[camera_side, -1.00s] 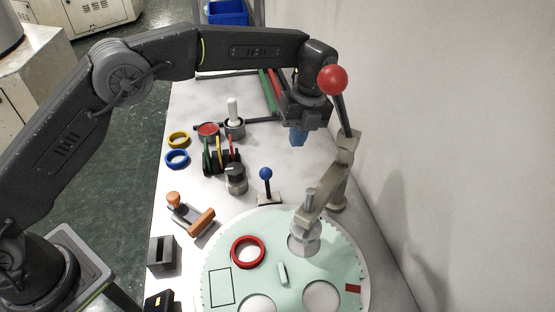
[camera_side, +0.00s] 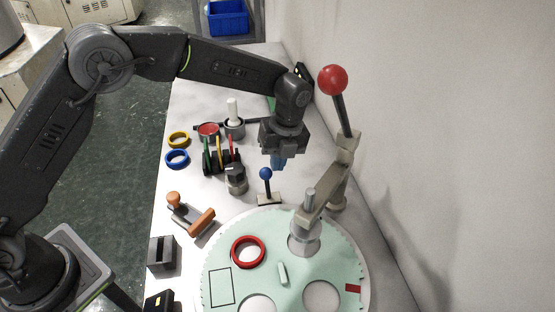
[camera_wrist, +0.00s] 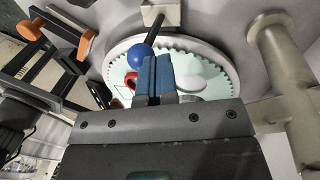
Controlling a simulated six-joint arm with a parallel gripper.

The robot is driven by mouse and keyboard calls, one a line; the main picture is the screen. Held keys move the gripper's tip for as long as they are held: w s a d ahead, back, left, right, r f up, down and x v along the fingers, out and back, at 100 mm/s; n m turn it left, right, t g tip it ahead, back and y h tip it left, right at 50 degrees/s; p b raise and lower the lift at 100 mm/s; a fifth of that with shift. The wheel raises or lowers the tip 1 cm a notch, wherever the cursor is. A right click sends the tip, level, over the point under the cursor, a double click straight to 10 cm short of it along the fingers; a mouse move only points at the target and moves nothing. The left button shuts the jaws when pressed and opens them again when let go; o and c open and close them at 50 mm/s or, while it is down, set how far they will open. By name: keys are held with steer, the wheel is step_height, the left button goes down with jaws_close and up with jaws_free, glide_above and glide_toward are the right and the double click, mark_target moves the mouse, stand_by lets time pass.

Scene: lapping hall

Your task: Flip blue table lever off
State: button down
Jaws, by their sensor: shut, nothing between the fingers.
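The blue table lever is a small blue ball (camera_side: 265,174) on a dark stem, rising from a light base plate (camera_side: 270,198) at the back edge of the pale green disc. My gripper (camera_side: 278,164) is shut and empty, with blue fingertips just behind and slightly right of the ball in the side view. In the wrist view the blue ball (camera_wrist: 139,56) is just left of the shut blue fingers (camera_wrist: 157,75), and its dark stem runs up toward the base. I cannot tell whether the fingers touch the lever.
A tall lever with a red ball (camera_side: 332,80) and a beige arm (camera_side: 325,195) stand close on the right, by the wall. The toothed green disc (camera_side: 235,262) carries a red ring (camera_side: 248,252).

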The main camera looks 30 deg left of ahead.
steer(key=shift+s+a+r, duration=0.1)
steer(key=shift+s+a, duration=0.2)
steer(key=shift+s+a+t+h, duration=0.1)
steer(key=shift+a+t+h, duration=0.05)
steer(key=shift+t+h, duration=0.2)
steer(key=shift+s+a+t+h, duration=0.35)
steer(key=shift+s+a, duration=0.1)
steer(key=shift+t+h, duration=0.7)
steer(key=shift+s+a+f, duration=0.2)
steer(key=shift+s+a, duration=0.55)
steer(key=shift+s, duration=0.05)
steer(key=shift+s+a+f, duration=0.2)
steer(key=shift+s+a, duration=0.55)
